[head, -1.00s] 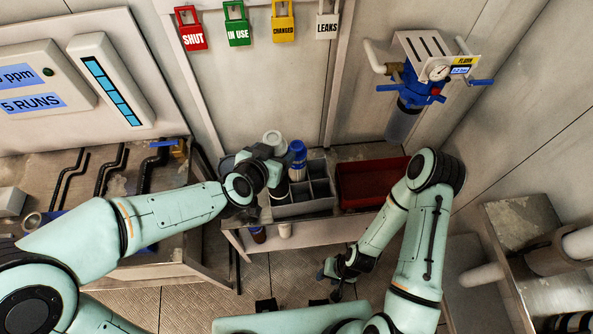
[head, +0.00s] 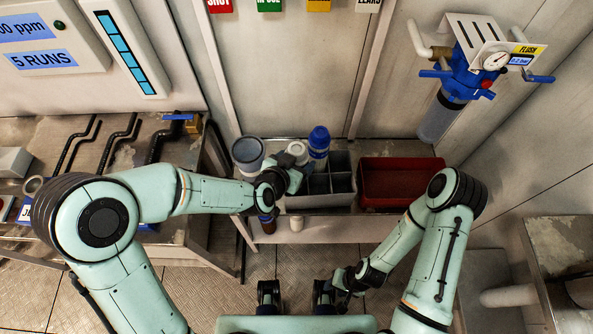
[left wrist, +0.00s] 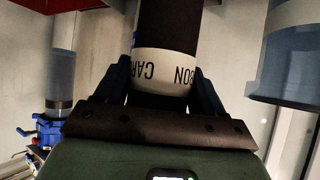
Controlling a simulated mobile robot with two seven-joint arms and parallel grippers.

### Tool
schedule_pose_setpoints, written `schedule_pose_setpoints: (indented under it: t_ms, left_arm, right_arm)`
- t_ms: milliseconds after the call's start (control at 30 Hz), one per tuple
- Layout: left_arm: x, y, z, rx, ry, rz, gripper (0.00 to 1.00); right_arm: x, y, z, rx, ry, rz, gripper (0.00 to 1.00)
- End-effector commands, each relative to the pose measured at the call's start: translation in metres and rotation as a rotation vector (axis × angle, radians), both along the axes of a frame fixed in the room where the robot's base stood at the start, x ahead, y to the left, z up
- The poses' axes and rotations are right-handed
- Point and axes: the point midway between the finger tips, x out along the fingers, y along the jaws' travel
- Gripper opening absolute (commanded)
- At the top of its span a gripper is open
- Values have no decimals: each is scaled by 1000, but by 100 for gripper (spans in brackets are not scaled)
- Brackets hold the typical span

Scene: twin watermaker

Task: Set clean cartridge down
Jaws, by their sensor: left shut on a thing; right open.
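My left gripper (head: 287,180) is shut on the carbon cartridge, which shows in the left wrist view as a dark body with a white band (left wrist: 165,68) lettered in black, partly covered by the fingers. In the head view its white round top (head: 297,150) shows just beyond the gripper, at the left part of the grey divided caddy (head: 318,201). Its lower end is hidden, so I cannot tell whether it touches the caddy floor. A blue-topped cartridge (head: 319,140) stands upright just right of it. My right gripper (head: 340,290) is open and empty, low in front of the bench.
A grey round container (head: 248,152) stands left of the caddy. A red tray (head: 398,182) lies to the right. A filter housing with a blue head (head: 470,80) hangs on the wall at upper right. Small items sit on the shelf below.

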Motion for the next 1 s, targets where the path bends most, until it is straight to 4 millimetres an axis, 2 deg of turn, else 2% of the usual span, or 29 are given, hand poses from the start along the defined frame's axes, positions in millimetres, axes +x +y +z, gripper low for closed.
schedule_pose_setpoints:
  t_ms: [300, 767, 800, 867, 1000]
  left_arm:
    - [0, 0, -40, -1, 1, 0, 2]
    - [0, 0, -47, -2, -3, 0, 2]
    - [0, 0, -47, -1, 0, 1, 76]
    - [0, 0, -47, -1, 0, 1, 94]
    - [0, 0, -47, -1, 0, 1, 94]
  right_arm:
    - [-2, 0, -8, 0, 2, 0, 43]
    - [-4, 0, -12, 0, 4, 0, 43]
    - [-4, 0, -12, 0, 4, 0, 43]
    - [-4, 0, -12, 0, 4, 0, 43]
    - [-4, 0, -11, 0, 4, 0, 43]
